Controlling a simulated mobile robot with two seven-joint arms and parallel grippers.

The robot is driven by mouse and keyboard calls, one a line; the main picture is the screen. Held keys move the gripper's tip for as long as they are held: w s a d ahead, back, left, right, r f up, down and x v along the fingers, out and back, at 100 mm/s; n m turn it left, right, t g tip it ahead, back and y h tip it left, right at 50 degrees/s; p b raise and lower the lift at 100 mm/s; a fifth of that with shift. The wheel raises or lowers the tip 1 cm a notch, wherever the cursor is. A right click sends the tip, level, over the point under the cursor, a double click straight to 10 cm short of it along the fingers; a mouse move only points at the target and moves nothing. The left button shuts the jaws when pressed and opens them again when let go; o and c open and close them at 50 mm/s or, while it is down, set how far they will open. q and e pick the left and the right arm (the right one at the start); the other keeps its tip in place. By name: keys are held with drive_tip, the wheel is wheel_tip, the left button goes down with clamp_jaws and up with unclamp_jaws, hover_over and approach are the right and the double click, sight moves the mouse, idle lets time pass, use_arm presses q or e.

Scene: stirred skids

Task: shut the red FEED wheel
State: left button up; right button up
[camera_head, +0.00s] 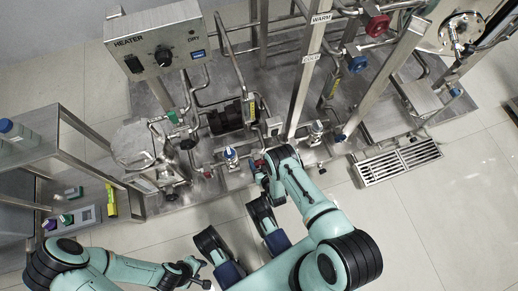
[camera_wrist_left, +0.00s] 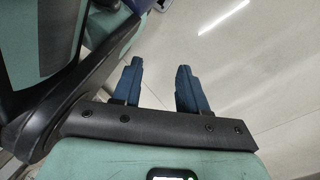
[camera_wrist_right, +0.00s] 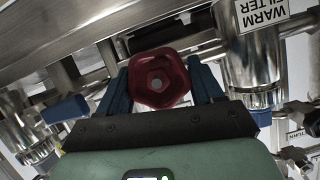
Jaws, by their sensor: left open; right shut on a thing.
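No FEED label can be read, so I cannot confirm this wheel's name. My left gripper (camera_wrist_left: 160,70) is open and empty above the pale floor. It also shows at the bottom of the head view (camera_head: 204,279), apart from the skid.
Another red wheel (camera_head: 377,26) and a blue wheel (camera_head: 357,64) sit higher at the right. A HEATER box (camera_head: 155,50) stands at upper left. A blue handle (camera_wrist_right: 66,108) and a WARM FILTER label (camera_wrist_right: 264,13) are near my right gripper. A floor grate (camera_head: 398,161) lies right.

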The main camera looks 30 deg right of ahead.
drive_tip(key=shift+d+m+y, duration=0.15)
drive_tip(key=shift+m+y, duration=0.35)
drive_tip(key=shift+m, duration=0.1)
drive_tip(key=shift+m+t+y, duration=0.3)
drive_tip(key=shift+m, duration=0.4)
drive_tip(key=m+t+y, duration=0.1)
drive_tip(key=m, duration=0.1)
drive_tip(key=shift+d+f+m+y+b, duration=0.1)
drive_tip(key=shift+m+y+b, duration=0.2)
drive_tip(key=shift+b, duration=0.1)
drive_tip(key=shift+m+t+y, duration=0.4)
drive_tip(key=shift+m, duration=0.6)
drive_tip(key=m+t, duration=0.1)
drive_tip(key=m, duration=0.1)
drive_tip(key=m+y, duration=0.1)
drive_tip(key=m, duration=0.1)
drive_tip(key=shift+f+t, duration=0.15)
drive_tip(key=shift+t, duration=0.25)
use_arm(q)
drive_tip(key=shift+s+a+f+g, duration=0.15)
drive_tip(key=shift+s+f, duration=0.1)
drive_tip(key=shift+s, duration=0.25)
drive_tip(key=shift+s+d+f+g, duration=0.1)
drive_tip(key=shift+s+f+g, duration=0.1)
drive_tip(key=shift+s, duration=0.25)
use_arm(e)
drive_tip(key=shift+m+t, duration=0.5)
drive_tip(key=shift+m, duration=0.9)
drive_tip(key=shift+m+t, duration=0.5)
drive_tip(key=shift+m, duration=0.9)
